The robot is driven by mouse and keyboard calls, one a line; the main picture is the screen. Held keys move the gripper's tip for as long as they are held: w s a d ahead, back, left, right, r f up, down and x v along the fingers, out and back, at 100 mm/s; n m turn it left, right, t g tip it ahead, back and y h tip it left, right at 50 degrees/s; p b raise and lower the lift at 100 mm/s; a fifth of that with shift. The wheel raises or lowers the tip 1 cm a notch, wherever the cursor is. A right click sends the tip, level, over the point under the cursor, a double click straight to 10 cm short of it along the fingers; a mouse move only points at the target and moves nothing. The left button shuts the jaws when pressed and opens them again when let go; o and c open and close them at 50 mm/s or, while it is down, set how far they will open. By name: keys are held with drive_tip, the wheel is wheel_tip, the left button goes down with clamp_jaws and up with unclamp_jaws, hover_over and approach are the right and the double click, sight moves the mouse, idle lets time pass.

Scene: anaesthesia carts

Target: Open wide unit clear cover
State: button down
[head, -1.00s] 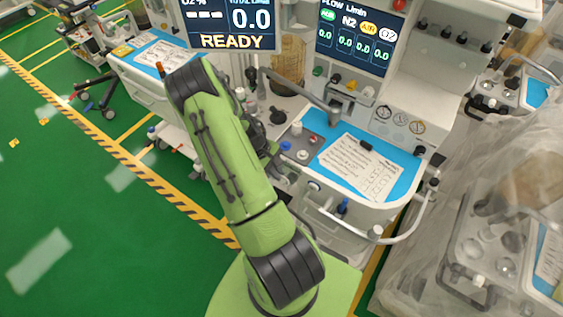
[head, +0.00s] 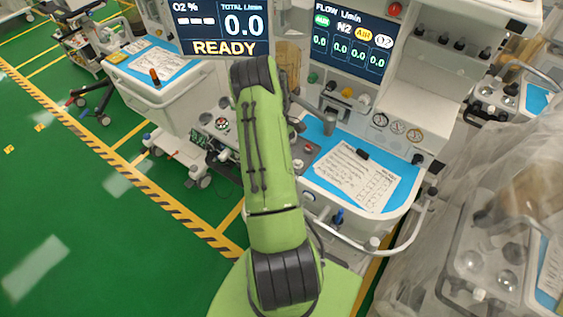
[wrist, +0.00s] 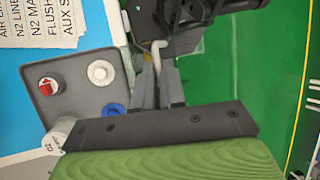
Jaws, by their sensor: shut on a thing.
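In the wrist view my gripper (wrist: 158,88) is shut on a pale bent rod (wrist: 157,58), close beside a small grey tray. I cannot tell whether this rod belongs to the clear cover. A dark block (wrist: 185,15) lies just beyond the fingertips. In the head view the wide white anaesthesia unit (head: 425,105) stands ahead, with screens and a blue-topped shelf. My green arm hides my gripper and whatever it holds there. No clear cover on this unit can be made out with certainty.
The grey tray (wrist: 82,108) bears a red-and-white knob, a white knob and a blue one. A translucent plastic sheet (head: 420,260) drapes over equipment at the right. Another white cart (head: 150,85) stands at the left. Green floor at the left is largely free.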

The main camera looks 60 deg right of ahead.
drive_tip(key=shift+d+f, duration=0.15)
drive_tip(key=shift+d, duration=0.15)
drive_tip(key=c, duration=1.6)
unclamp_jaws()
drive_tip(key=o, duration=0.3)
drive_tip(key=shift+d+f, duration=0.1)
drive_tip(key=shift+d, duration=0.1)
drive_tip(key=shift+o, duration=0.2)
drive_tip(key=shift+a, duration=0.1)
drive_tip(key=v, duration=1.6)
drive_tip(key=shift+p, duration=0.35)
drive_tip(key=shift+s+a, duration=0.1)
drive_tip(key=shift+a, duration=0.05)
